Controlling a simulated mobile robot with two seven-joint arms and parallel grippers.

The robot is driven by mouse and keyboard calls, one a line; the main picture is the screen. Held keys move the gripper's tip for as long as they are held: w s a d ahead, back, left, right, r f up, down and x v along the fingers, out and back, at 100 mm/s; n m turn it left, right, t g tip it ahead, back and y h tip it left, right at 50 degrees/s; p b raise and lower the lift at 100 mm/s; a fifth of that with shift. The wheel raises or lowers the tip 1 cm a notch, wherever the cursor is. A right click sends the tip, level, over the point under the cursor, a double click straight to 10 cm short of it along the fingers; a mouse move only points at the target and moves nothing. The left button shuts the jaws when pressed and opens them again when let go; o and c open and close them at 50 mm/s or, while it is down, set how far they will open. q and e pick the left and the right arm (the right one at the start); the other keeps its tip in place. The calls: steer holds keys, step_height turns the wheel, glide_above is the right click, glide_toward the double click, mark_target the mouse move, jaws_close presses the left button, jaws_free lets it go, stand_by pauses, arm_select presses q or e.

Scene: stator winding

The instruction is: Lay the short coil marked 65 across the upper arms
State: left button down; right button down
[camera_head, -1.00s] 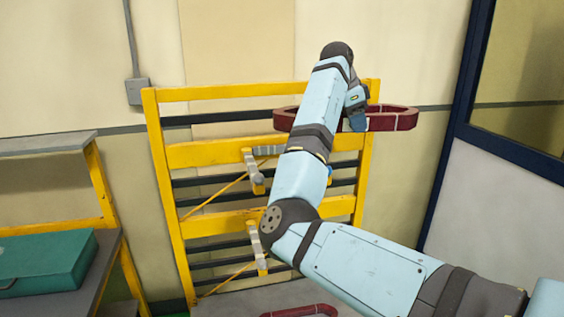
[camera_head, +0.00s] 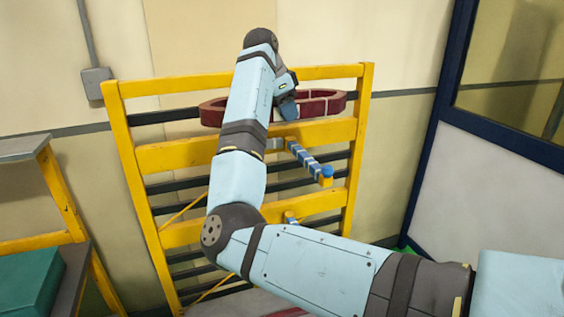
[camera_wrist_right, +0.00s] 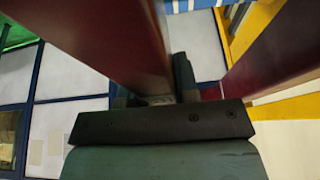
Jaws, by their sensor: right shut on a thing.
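A dark red oblong coil (camera_head: 330,105) is held level in front of the upper part of the yellow rack (camera_head: 140,158). My right gripper (camera_head: 287,107) is shut on its near side; my forearm covers part of the coil. In the right wrist view, the fingers (camera_wrist_right: 158,97) grip one dark red side of the coil (camera_wrist_right: 105,35). The upper left arm is hidden behind my arm. No number is readable. My left gripper is not in view.
A lower arm (camera_head: 290,217) shows partly beside my elbow. Another red coil (camera_head: 290,312) is cut off at the bottom edge. A shelf with a teal case (camera_head: 28,280) stands left. A blue-framed partition (camera_head: 500,145) stands right.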

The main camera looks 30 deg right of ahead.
step_height(320, 180, down, 15)
steer(key=p, duration=0.1)
stand_by(0.6)
steer(key=shift+f, duration=0.15)
steer(key=c, duration=1)
jaws_free()
steer(key=shift+o, duration=0.7)
steer(key=s+b+v, duration=0.1)
steer(key=v, duration=1.1)
steer(key=shift+w, duration=0.45)
